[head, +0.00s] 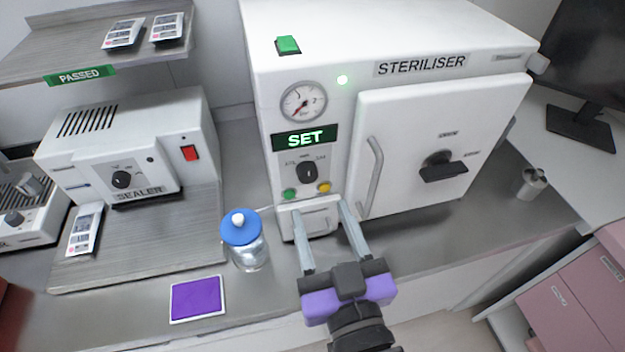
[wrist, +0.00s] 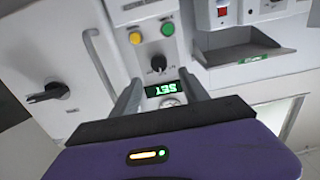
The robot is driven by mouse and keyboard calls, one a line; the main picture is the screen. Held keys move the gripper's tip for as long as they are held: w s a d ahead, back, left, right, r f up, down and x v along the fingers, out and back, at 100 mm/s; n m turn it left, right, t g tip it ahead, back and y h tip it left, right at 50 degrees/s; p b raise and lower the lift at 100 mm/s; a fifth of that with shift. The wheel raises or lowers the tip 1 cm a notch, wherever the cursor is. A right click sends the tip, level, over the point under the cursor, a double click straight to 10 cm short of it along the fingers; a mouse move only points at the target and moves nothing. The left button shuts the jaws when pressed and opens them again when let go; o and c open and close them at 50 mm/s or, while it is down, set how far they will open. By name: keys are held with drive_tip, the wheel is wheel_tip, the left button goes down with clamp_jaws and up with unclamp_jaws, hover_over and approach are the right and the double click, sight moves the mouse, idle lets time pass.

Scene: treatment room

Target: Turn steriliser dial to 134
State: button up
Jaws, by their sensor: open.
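The white steriliser (head: 440,40) stands on the counter. Its black dial (head: 308,172) sits below a dark display reading SET (head: 305,138). The dial's pointer looks close to upright; the marks around it are too small to read surely. My gripper (head: 325,222) is open and empty, in front of the steriliser's lower panel and below the dial. In the wrist view the picture is turned over; the dial (wrist: 158,64) shows between my two fingers (wrist: 158,95), and nothing touches it. The display (wrist: 160,89) shows there too.
A green button (head: 290,195) and a yellow button (head: 324,187) sit just under the dial. A door handle (head: 371,175) stands out to the right. The sealer (head: 180,125) stands further left.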

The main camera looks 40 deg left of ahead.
sight(309, 176)
drive_tip(key=p+x, duration=0.1)
drive_tip(key=x, duration=0.6)
drive_tip(key=shift+w+a+p, duration=0.2)
drive_tip(key=shift+p, duration=0.15)
drive_tip(key=shift+c, duration=0.2)
clamp_jaws()
